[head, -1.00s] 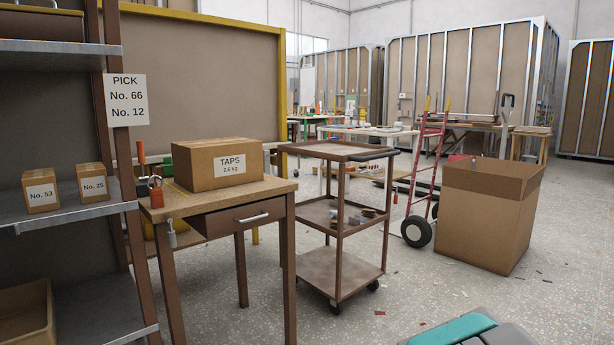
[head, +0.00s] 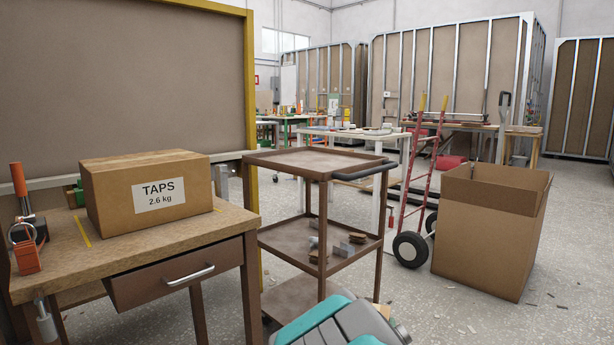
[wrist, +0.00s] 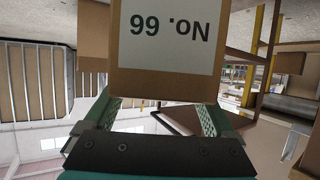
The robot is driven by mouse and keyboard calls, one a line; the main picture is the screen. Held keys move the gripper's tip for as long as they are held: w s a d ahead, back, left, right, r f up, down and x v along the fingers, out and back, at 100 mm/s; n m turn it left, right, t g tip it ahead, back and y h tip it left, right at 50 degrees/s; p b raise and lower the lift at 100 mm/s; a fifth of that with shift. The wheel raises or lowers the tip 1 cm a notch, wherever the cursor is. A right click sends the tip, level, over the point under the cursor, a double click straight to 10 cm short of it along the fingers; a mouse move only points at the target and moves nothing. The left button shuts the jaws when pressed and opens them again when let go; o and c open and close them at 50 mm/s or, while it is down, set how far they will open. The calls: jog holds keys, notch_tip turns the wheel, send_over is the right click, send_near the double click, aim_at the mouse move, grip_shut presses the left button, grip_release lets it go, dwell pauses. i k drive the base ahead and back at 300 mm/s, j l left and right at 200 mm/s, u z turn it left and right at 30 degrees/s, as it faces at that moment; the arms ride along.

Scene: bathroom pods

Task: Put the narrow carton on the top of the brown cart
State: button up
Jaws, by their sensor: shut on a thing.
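The narrow carton (wrist: 165,83), brown with a white "No. 66" label that reads upside down, fills the upper middle of the wrist view. My gripper (wrist: 160,108) is shut on it, with green fingers at either side of its lower part. The brown cart (head: 316,162) stands in the middle of the head view, right of the workbench. Its top shelf looks bare. Its middle shelf holds several small pieces. Its lower part is partly hidden by my teal and grey arm. The carton cannot be made out clearly in the head view.
Right of the cart stand a red hand truck (head: 421,190) and a big open box (head: 487,238). The floor at lower right is mostly clear.

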aim_at(309, 167)
jog(key=i+l+u, duration=0.1)
jog(key=i, duration=0.75)
